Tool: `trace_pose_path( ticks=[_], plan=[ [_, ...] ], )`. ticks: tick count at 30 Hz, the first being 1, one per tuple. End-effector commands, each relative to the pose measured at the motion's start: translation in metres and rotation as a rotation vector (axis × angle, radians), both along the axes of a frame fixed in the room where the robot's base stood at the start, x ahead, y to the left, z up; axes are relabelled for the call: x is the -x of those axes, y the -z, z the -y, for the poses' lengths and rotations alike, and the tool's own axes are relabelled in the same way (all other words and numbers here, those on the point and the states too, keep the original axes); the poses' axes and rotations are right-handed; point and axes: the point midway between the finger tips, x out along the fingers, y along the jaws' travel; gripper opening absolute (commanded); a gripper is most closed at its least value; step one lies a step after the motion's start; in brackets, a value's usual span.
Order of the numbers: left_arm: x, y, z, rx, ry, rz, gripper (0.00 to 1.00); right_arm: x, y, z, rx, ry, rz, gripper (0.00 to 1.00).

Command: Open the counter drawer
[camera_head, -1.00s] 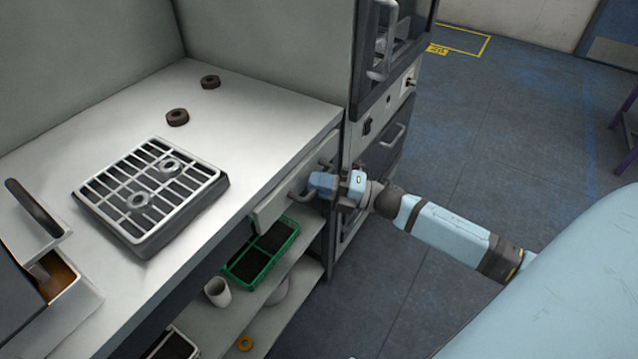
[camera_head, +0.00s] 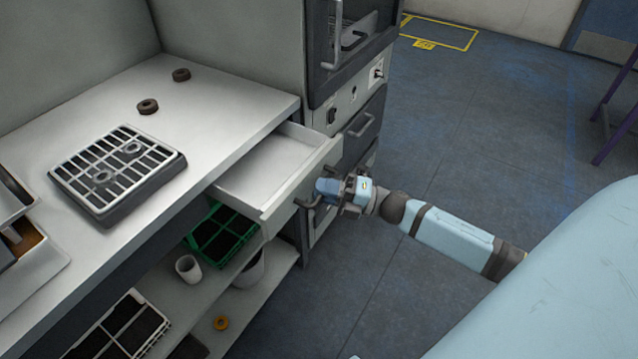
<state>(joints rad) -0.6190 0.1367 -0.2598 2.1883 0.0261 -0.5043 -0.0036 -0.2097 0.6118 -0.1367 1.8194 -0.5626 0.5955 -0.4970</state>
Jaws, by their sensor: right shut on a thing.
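The counter drawer (camera_head: 268,172) is pulled out from under the right end of the counter top. Its inside is white and the part I see is empty. My right gripper (camera_head: 318,194) is at the drawer's front and shut on the dark drawer handle (camera_head: 304,204). The fingers hide part of the handle. My left gripper is not in view.
The counter (camera_head: 215,112) holds a grated tray (camera_head: 118,172) and two dark rings. A shelf below holds a green crate (camera_head: 222,236) and a white cup (camera_head: 188,268). A cabinet with handles (camera_head: 350,100) stands beside the drawer.

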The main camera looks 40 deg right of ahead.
Motion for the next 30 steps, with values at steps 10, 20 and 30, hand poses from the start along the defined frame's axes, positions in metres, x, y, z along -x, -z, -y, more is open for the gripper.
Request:
trace_pose_path(
  ticks=[10, 20, 30],
  plan=[
    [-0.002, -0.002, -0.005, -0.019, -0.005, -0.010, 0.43, 0.048, -0.001, 0.019, 0.000, 0.000, -0.003, 0.00],
    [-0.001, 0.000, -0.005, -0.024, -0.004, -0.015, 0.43, 0.061, 0.000, 0.025, -0.001, 0.000, 0.000, 0.00],
    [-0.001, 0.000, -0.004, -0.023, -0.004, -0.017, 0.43, 0.061, 0.000, 0.025, -0.001, 0.000, 0.000, 0.35]
  ],
)
